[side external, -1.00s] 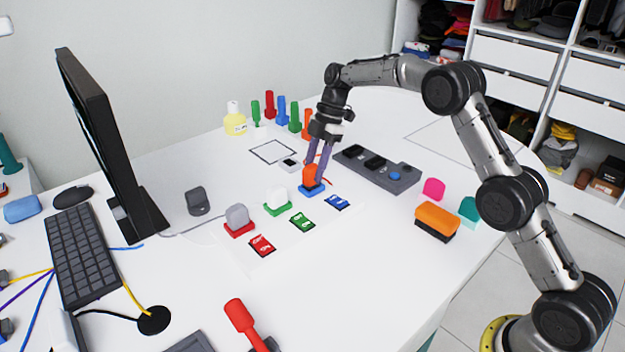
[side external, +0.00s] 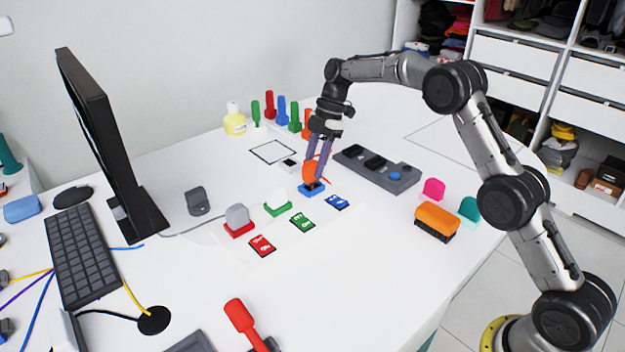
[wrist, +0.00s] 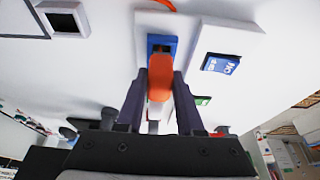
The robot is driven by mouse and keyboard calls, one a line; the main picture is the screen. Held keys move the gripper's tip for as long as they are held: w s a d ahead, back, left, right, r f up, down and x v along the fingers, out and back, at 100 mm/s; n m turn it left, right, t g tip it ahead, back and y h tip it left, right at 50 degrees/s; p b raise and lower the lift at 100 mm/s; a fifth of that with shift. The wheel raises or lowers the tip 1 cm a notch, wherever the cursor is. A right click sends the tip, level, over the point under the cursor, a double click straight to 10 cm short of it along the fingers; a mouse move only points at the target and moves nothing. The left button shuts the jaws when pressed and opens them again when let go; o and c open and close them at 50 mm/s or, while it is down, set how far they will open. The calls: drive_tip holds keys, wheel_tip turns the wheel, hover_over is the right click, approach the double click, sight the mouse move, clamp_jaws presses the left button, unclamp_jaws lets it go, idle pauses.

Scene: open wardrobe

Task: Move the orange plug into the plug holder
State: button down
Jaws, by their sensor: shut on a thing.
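The orange plug (side external: 310,172) is between the fingers of my gripper (side external: 316,162), over the blue base (side external: 311,190). In the wrist view, the fingers close on both sides of the orange plug (wrist: 160,78). The blue base (wrist: 170,42) shows behind it with a dark recess exposed. The plug looks slightly raised from the base, but its lower end is hard to see. A long dark grey block (side external: 377,169) with black recesses lies to the right. A small white box with a dark opening (side external: 288,165) is behind-left. I cannot tell which is the plug holder.
A grey plug on a red base (side external: 238,220) and a white plug on a green base (side external: 278,201) stand to the left. Several coloured cards lie in front, including a blue one (side external: 337,202). An orange brush (side external: 437,221) sits right. The front table is mostly clear.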

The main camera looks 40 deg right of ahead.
sight(312, 160)
drive_tip(key=shift+r, duration=0.1)
idle(0.3)
drive_tip(key=shift+r, duration=2)
drive_tip(key=shift+r, duration=0.6)
drive_tip(key=m, duration=0.2)
drive_tip(key=w+m+t, duration=0.1)
drive_tip(key=m, duration=0.1)
drive_tip(key=shift+w+d, duration=0.1)
drive_tip(key=shift+w, duration=0.05)
drive_tip(key=w+d+m+t+h, duration=0.2)
drive_tip(key=w+m+t+h, duration=0.1)
drive_tip(key=w+m, duration=0.8)
drive_tip(key=shift+w+d+m+h, duration=0.2)
drive_tip(key=shift+m+h, duration=0.3)
drive_tip(key=shift+m, duration=1)
drive_tip(key=shift+f, duration=0.6)
